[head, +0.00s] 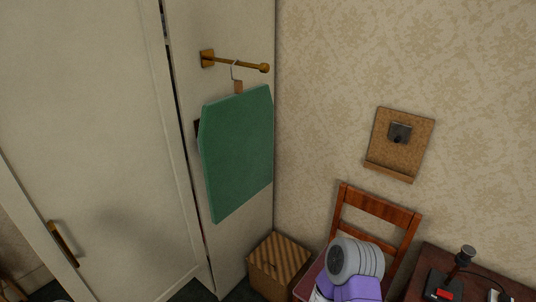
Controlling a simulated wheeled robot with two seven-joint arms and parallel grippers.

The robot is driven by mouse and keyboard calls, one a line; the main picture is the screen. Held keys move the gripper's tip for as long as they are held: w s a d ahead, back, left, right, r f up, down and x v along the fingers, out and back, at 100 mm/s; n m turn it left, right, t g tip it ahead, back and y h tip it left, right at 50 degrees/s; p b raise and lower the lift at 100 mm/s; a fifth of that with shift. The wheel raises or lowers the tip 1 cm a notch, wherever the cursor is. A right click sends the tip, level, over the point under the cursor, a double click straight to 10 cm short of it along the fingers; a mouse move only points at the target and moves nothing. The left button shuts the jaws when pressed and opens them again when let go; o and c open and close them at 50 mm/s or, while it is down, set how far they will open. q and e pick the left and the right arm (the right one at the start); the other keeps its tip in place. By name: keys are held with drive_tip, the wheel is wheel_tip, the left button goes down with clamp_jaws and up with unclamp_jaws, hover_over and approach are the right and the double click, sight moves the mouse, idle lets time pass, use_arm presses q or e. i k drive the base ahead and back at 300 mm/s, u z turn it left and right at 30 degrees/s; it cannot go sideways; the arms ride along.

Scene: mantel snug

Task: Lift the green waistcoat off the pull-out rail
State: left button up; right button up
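The green waistcoat (238,150) shows as a flat green panel with a slanted upper left edge. It hangs from the brass pull-out rail (235,62) by a thin wire hook (233,70) that loops over the rail near its middle. A small brown block (238,87) sits between the hook and the waistcoat's top edge. A small dark piece shows at the waistcoat's left edge, mostly hidden behind it. The rail sticks out to the right from a brass plate on the pale cabinet side.
A pale cabinet door (95,130) with a brass handle (63,243) fills the left. A striped box (278,264) stands on the floor below the waistcoat. A wooden chair (378,208) and a dark red table (440,262) stand right. A cork board (399,150) hangs on the wall.

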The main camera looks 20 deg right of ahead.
sight(236, 133)
drive_tip(key=z, duration=0.45)
drive_tip(key=i, duration=1.1)
drive_tip(key=u, duration=0.1)
drive_tip(key=k, duration=1.05)
drive_tip(key=u, duration=1.05)
drive_tip(key=i, duration=0.95)
drive_tip(key=z, duration=0.35)
